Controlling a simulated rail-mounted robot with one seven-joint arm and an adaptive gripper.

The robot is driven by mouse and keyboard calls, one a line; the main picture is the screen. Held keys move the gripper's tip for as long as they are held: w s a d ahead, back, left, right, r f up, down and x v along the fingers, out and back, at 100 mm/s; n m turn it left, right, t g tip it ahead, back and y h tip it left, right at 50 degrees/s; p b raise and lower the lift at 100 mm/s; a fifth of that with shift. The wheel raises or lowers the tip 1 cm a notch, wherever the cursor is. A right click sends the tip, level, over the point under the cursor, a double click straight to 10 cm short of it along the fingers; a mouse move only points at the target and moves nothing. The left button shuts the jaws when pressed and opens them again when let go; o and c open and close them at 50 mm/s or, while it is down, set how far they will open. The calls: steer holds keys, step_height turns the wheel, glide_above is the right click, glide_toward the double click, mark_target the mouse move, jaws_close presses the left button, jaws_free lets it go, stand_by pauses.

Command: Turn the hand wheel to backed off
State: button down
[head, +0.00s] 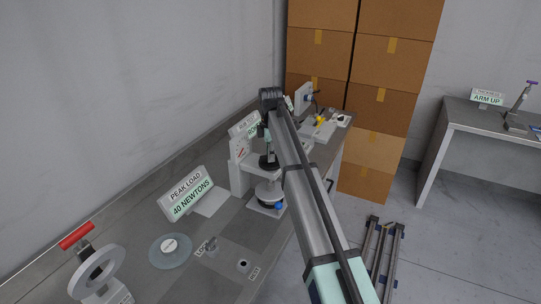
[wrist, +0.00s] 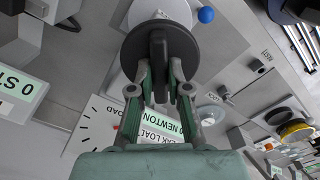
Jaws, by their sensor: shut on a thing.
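The hand wheel, a black disc with a raised hub (wrist: 160,50), sits on top of the press (head: 240,174). In the head view the wheel (head: 268,163) shows just below my gripper (head: 267,148), partly hidden by my arm. In the wrist view my gripper (wrist: 160,92) has its two teal fingers closed on the wheel's near part, one on each side. A silver disc with a blue knob (wrist: 206,14) lies beyond the wheel; the blue knob also shows low on the press in the head view (head: 278,205). I cannot read the wheel's angle.
A sign (head: 188,194) reads PEAK LOAD, 40 NEWTONS. Another sign (head: 245,125) stands behind the press, partly hidden. A red-handled device (head: 95,265) and a round plate (head: 170,250) are at the near left. Cardboard boxes (head: 320,50) stand behind the bench.

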steer(key=n, duration=0.5)
steer(key=shift+n, duration=0.3)
steer(key=n, duration=0.4)
steer(key=shift+n, duration=0.3)
steer(key=c, duration=1.1)
jaws_free()
steer(key=shift+r, duration=0.1)
step_height(320, 180, up, 12)
steer(key=shift+f, duration=0.1)
